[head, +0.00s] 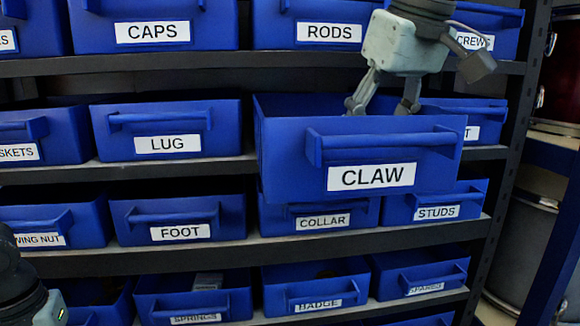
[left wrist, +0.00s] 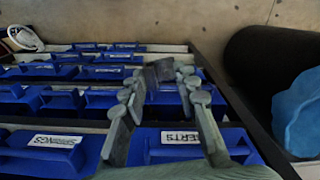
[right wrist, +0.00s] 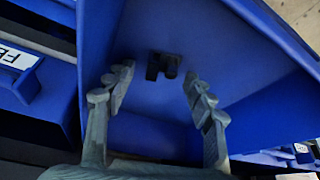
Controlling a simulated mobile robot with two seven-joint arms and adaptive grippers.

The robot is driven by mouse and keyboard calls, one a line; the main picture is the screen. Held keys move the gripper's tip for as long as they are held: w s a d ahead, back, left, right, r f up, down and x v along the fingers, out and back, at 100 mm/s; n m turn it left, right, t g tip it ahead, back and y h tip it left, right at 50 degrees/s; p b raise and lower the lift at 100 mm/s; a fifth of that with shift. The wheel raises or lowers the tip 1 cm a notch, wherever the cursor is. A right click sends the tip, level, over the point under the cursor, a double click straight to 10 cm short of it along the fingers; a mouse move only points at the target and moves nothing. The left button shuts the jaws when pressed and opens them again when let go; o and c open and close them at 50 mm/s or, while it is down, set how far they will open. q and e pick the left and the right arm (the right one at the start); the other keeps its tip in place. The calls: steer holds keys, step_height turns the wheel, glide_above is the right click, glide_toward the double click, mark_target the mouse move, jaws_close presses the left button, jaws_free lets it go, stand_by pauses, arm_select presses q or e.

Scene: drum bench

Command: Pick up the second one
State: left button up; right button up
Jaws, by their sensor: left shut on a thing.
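The blue drawer labelled CLAW (head: 290,180) is pulled out from the rack. My right gripper (head: 381,106) reaches down into it with its fingers spread. In the right wrist view a small black part (right wrist: 163,66) lies in the drawer, between and beyond the open fingertips (right wrist: 155,88), with no finger touching it. My left gripper (left wrist: 160,78) shows in the left wrist view, shut on a dark grey block (left wrist: 158,72) between its fingertips. In the head view only part of my left arm shows at the lower left; that gripper is out of view.
Other blue drawers sit in rows on the rack, among them LUG (head: 120,148), FOOT (head: 135,233), COLLAR (head: 275,218) and STUDS (head: 400,210). The CLAW drawer's front juts out over the COLLAR drawer. Drums (head: 520,240) stand at the right.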

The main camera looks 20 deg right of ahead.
steer(key=c, duration=1)
